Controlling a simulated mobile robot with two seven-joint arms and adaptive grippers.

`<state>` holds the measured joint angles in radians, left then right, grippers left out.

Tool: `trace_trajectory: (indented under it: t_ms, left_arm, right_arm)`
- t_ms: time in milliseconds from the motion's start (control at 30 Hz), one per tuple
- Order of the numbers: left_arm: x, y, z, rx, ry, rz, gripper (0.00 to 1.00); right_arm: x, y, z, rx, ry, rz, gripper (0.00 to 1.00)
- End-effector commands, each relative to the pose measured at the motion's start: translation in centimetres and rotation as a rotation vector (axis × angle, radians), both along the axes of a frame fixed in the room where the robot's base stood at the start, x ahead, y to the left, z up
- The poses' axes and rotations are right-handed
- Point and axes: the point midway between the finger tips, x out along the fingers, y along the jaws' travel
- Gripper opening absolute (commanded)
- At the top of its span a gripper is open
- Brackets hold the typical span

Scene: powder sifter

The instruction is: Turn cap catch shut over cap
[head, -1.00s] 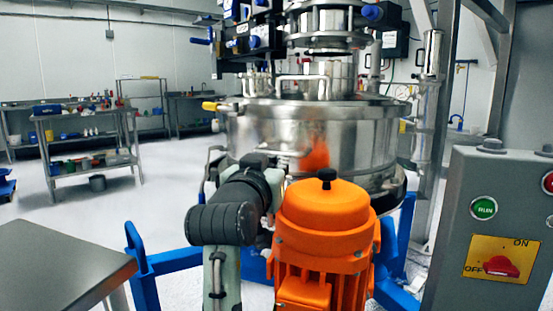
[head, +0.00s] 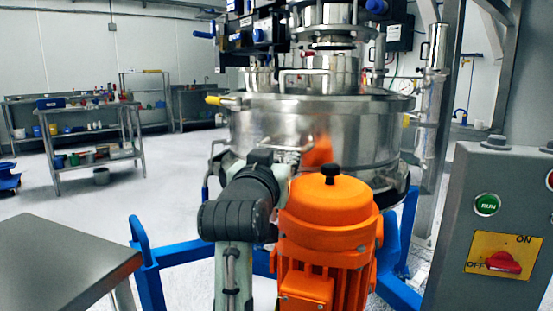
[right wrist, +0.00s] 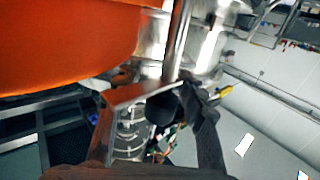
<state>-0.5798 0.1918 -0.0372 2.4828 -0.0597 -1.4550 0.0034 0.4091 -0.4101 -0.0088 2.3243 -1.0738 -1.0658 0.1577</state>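My right gripper (head: 275,156) is at the lower front of the steel sifter vessel (head: 270,125), just left of and behind the orange motor. In the right wrist view its two fingers (right wrist: 182,92) come close to each other at the lower end of a shiny metal bar (right wrist: 177,45). I cannot tell whether they grip this bar or only touch or pass it. In the head view a thin metal piece (head: 290,149) shows beside the fingertips; it may be the cap catch. The cap cannot be made out. My left gripper is out of view.
The orange motor (head: 328,215) stands close to my right arm and fills the wrist view's upper left. Blue frame rails (head: 150,270) run below. A steel table (head: 60,265) is at left, a grey control box (head: 505,215) at right. Open floor lies at left.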

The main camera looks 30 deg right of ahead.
Motion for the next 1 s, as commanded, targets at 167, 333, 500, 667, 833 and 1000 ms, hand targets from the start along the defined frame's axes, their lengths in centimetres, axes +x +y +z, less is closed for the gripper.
trace_trajectory:
  t_ms: [167, 333, 500, 667, 833, 1000]
  left_arm:
    - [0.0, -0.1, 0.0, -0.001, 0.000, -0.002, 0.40]
    - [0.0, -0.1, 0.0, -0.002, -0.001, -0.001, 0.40]
    - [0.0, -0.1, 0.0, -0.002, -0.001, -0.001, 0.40]
    - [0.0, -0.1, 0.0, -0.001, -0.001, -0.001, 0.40]
    - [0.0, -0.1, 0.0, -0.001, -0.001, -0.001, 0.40]
    - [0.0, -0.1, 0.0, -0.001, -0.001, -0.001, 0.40]
  right_arm:
    - [0.0, 0.0, 0.1, -0.001, -0.001, 0.000, 0.40]
    - [0.0, 0.0, 1.9, 0.000, -0.006, 0.000, 0.40]
    - [0.0, 0.0, 5.2, 0.001, -0.008, 0.000, 0.40]
    - [0.0, 0.0, 8.0, 0.000, -0.006, 0.000, 0.40]
    - [0.0, 0.0, 9.6, 0.000, -0.001, 0.000, 0.40]
    - [0.0, 0.0, 10.0, 0.000, 0.000, 0.000, 0.40]
